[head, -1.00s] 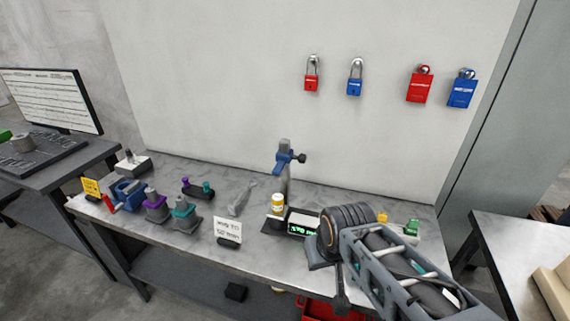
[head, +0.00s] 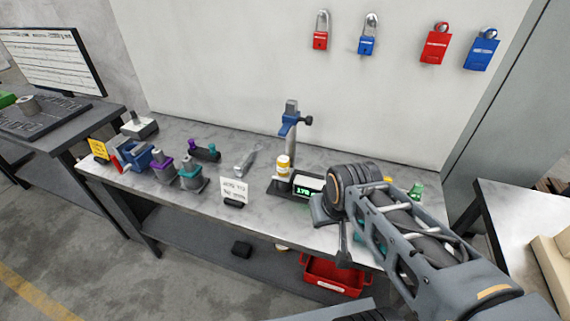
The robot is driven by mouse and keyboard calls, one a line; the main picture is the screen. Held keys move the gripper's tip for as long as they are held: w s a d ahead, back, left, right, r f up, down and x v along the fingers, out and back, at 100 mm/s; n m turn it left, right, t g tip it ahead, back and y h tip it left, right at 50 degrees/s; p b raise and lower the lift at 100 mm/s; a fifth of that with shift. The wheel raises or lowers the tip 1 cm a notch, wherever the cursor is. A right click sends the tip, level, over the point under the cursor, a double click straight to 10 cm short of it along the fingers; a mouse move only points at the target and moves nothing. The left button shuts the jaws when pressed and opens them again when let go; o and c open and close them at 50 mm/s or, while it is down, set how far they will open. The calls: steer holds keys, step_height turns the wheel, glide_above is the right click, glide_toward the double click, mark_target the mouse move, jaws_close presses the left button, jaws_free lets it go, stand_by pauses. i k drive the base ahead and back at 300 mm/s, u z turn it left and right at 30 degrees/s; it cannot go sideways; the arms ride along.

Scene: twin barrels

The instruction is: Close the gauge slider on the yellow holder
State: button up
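A gauge stand with a grey upright post and a blue slider (head: 290,130) with a dark knob stands near the back middle of the bench. The slider sits high on the post. A small white and yellow cylinder (head: 283,166), which looks like the yellow holder, stands on the dark base below it, with a visible gap between them. A box with a lit green readout (head: 305,190) is right beside it. My gripper (head: 333,222) is just right of the readout, near the bench's front edge, apart from the slider. Its fingers are mostly hidden by my wrist.
Purple (head: 163,168) and teal (head: 191,177) holders, a blue vise-like piece (head: 135,157) and a white sign (head: 234,191) stand left of the stand. A yellow piece (head: 388,180) and a green piece (head: 416,191) are partly behind my arm. Padlocks hang on the wall.

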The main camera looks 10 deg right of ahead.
mark_target(287, 120)
steer(key=z, duration=0.05)
steer(key=k, duration=0.45)
steer(key=u, duration=0.6)
steer(key=i, duration=0.85)
steer(key=z, duration=0.6)
